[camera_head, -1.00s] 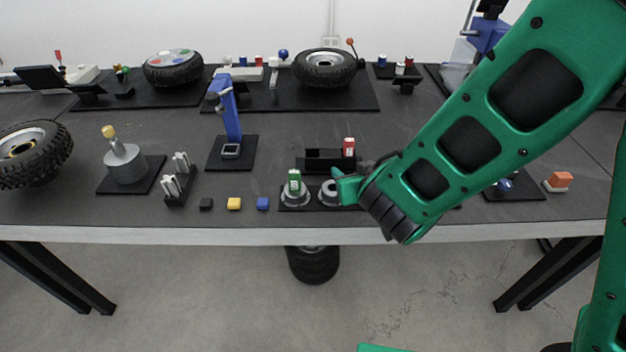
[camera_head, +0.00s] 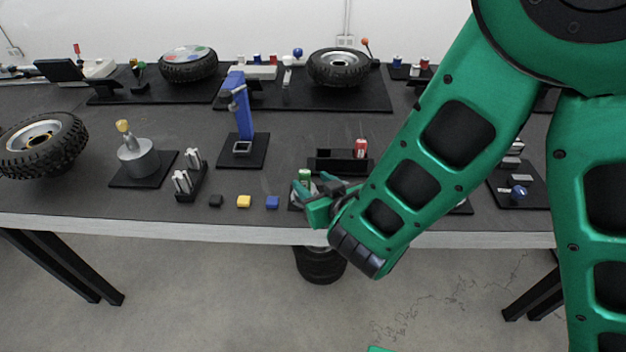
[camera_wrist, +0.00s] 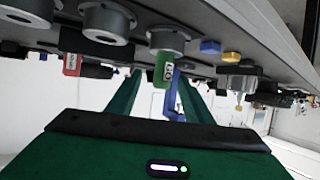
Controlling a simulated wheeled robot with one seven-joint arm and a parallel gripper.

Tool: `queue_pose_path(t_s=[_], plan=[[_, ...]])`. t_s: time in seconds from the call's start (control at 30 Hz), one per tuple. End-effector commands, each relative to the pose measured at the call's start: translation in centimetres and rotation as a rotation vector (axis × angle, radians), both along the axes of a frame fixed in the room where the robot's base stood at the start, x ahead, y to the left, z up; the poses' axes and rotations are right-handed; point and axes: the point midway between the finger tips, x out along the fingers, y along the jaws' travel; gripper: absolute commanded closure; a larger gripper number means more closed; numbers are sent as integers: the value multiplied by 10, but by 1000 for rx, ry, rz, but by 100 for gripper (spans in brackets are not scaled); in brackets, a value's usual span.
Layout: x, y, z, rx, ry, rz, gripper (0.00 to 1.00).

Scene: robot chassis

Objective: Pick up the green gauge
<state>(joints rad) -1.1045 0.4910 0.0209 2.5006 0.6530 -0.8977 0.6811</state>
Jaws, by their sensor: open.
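The green gauge (camera_head: 304,174) stands upright in a grey ring holder near the table's front edge, partly hidden by my gripper in the head view. In the wrist view the green gauge (camera_wrist: 163,72) has a white label and its base sits in the ring (camera_wrist: 168,38). My gripper (camera_head: 314,184) is open and empty, low over the table beside the gauge. In the wrist view the fingers (camera_wrist: 156,78) reach toward it, with the gauge nearer the right finger. I cannot tell whether they touch it.
A red gauge (camera_head: 361,149) stands in a black holder (camera_head: 340,163) just behind. A blue block (camera_head: 272,202), a yellow block (camera_head: 244,202) and a black block (camera_head: 216,201) lie to the left. A blue upright stand (camera_head: 241,108) rises behind them. The front table edge is close.

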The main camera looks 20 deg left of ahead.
Motion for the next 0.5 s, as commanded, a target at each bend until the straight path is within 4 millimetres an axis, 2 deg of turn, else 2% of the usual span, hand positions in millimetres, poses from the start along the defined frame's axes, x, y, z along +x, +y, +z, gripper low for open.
queue_pose_path(t_s=[0.2,0.5], plan=[[7,5,-1,7,2,-4,53],[25,22,-12,6,0,-2,53]])
